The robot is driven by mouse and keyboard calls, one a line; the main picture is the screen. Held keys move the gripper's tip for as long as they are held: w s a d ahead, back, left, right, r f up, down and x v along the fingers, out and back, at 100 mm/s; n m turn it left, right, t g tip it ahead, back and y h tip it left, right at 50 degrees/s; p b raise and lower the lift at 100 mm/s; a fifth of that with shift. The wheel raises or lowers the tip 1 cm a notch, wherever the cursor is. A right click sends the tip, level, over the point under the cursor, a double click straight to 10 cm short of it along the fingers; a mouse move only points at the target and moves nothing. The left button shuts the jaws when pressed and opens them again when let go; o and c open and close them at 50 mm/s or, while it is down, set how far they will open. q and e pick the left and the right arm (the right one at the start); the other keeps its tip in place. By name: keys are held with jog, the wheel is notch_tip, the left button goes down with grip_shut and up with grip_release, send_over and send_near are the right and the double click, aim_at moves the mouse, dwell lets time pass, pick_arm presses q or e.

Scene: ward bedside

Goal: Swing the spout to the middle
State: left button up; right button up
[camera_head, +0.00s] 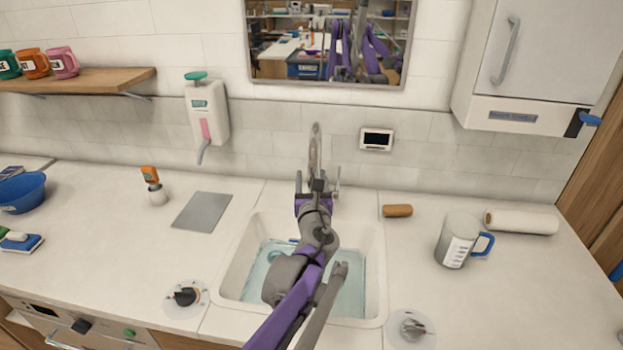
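The tap stands behind the white sink (376,290), and its upright metal spout (316,150) shows in the head view below the mirror. A small metal part of the tap (337,180) shows just to the right. The arm hides much of the tap's base, and I cannot tell whether the fingers touch the spout or are open.
A grey plate (202,212) and an orange-capped bottle (153,186) are left. A soap dispenser (206,112) hangs on the wall. Water shows in the basin.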

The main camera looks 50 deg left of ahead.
pick_arm(q)
jog(key=v, duration=1)
jog(key=shift+s+d, duration=0.25)
jog(key=shift+d, duration=0.05)
